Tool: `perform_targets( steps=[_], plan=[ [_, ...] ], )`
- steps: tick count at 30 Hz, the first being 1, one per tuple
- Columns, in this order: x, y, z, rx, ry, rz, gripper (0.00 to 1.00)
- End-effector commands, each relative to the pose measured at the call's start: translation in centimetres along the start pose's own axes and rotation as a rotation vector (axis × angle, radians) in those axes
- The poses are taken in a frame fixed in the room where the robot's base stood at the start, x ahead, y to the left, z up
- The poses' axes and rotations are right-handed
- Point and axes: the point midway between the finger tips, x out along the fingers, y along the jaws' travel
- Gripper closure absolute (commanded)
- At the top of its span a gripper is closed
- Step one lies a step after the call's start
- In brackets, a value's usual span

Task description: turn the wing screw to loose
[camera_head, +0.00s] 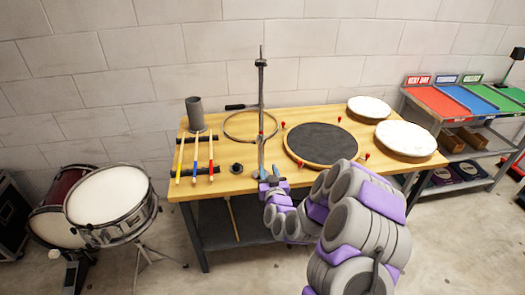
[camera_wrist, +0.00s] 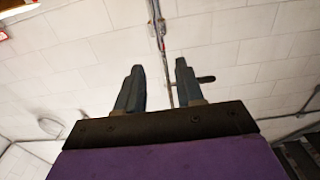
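A grey metal stand (camera_head: 261,100) rises upright from the bench, with a clamp-like fitting (camera_head: 261,63) near its top. The wing screw is too small to make out for certain. The stand's rod also shows in the wrist view (camera_wrist: 160,40), beyond and between my fingertips. A dark handle-like piece (camera_head: 236,107) sticks out left of the stand. It may be the dark piece (camera_wrist: 206,79) right of my fingers in the wrist view. My gripper (camera_head: 269,178) is at the bench's front edge, low by the stand's foot. Its two fingers (camera_wrist: 159,75) are apart, with nothing between them.
The wooden bench (camera_head: 350,183) holds a ring (camera_head: 250,126), a black drum pad (camera_head: 322,144), white drumheads (camera_head: 405,138), drumsticks (camera_head: 195,158) and a grey cylinder (camera_head: 195,113). Drums (camera_head: 110,200) stand at left, a shelf of coloured trays (camera_head: 467,100) at right.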

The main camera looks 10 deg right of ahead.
Motion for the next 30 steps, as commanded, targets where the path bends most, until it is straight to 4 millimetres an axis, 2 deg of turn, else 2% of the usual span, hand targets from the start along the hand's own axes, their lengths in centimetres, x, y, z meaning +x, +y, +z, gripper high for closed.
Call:
perform_targets(
  steps=[3,15,30],
  plan=[
    [1.8,0.1,0.1,-0.002,0.002,0.000,0.63],
    [6.8,0.0,0.1,-0.001,0.001,-0.001,0.63],
    [12.0,0.0,0.1,-0.001,-0.001,-0.001,0.63]
  ],
)
